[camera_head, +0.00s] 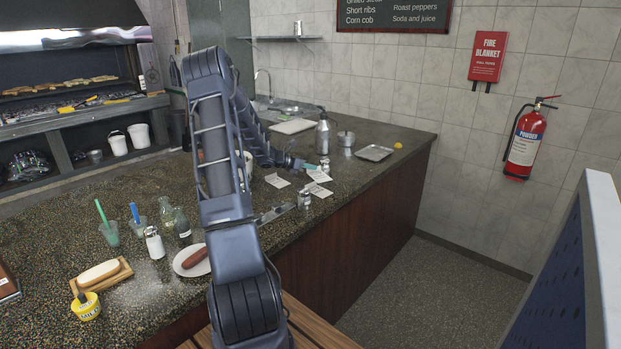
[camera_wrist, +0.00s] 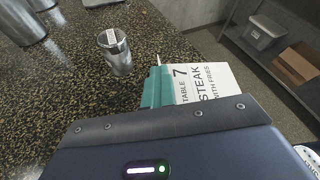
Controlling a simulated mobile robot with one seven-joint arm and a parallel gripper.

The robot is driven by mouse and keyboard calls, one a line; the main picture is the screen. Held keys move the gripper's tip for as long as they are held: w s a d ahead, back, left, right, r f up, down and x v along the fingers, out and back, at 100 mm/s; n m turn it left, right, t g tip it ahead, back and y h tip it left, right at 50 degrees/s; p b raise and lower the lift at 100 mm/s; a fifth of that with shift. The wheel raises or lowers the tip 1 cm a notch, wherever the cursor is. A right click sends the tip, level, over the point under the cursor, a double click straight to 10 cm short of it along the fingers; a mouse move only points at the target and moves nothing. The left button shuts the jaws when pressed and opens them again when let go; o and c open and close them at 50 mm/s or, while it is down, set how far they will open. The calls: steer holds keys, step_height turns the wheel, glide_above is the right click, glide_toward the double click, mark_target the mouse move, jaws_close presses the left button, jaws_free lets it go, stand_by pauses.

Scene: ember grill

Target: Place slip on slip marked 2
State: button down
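My gripper (camera_head: 309,166) is over the back part of the counter, its teal fingertips also showing in the wrist view (camera_wrist: 158,86). It appears shut on a white slip (camera_wrist: 203,84) printed "TABLE 7 STEAK WITH FRIES", which sticks out to the right of the fingertips. In the head view this slip (camera_head: 319,175) shows just below the fingertips. Two other white slips lie on the counter, one left of the gripper (camera_head: 277,181) and one below it (camera_head: 317,190). Their print is too small to read, so I cannot tell which is marked 2.
A small metal cup (camera_wrist: 117,60) with a pale label stands near my fingertips. Small metal containers (camera_head: 304,199) stand near the counter's front edge. A steel bottle (camera_head: 323,137), a pot (camera_head: 346,139) and a metal tray (camera_head: 374,153) are behind.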

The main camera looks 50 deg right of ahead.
steer(key=shift+f, duration=2.3)
steer(key=shift+f, duration=0.3)
steer(key=c, duration=1.8)
jaws_free()
steer(key=shift+o, duration=0.2)
